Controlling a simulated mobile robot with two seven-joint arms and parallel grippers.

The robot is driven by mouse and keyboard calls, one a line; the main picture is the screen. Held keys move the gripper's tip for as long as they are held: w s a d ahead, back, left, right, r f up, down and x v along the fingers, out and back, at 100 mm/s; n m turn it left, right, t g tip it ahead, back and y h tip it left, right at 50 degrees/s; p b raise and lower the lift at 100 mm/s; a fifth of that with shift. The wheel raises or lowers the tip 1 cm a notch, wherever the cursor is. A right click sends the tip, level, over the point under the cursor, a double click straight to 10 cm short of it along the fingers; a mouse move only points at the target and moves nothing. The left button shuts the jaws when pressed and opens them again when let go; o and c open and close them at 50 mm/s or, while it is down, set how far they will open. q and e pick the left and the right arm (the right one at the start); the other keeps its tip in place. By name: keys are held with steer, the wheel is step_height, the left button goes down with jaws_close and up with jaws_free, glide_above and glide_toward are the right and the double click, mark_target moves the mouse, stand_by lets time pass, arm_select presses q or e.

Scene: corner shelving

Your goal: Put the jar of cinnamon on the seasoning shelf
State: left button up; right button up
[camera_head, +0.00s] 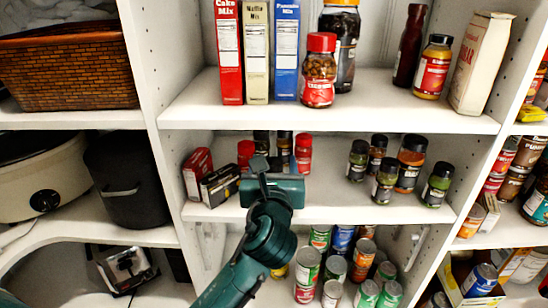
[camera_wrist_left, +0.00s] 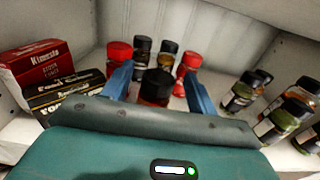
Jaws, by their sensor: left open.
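A jar with a black lid and reddish-brown contents (camera_wrist_left: 156,88) stands on the middle shelf (camera_head: 330,208) in the left wrist view. It may be the cinnamon, but no label is readable. My left gripper (camera_head: 272,182) is at the front of this shelf. In the left wrist view its blue fingers (camera_wrist_left: 157,82) are open, one on each side of the jar, with no visible grip. The gripper's body hides the jar's lower part. Red-lidded jars (camera_head: 304,153) and dark-lidded jars (camera_head: 284,148) stand behind. My right gripper is not in view.
Two small boxes (camera_head: 210,180) stand left of the gripper. Several dark-lidded seasoning jars (camera_head: 408,163) stand on the shelf's right half. The upper shelf (camera_head: 390,108) holds mix boxes and jars; cans (camera_head: 306,270) stand below. Bare shelf lies between the two jar groups.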

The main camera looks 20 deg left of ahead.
arm_select(q)
steer(key=v, duration=0.8)
steer(key=shift+s, duration=0.35)
steer(key=shift+d, duration=0.15)
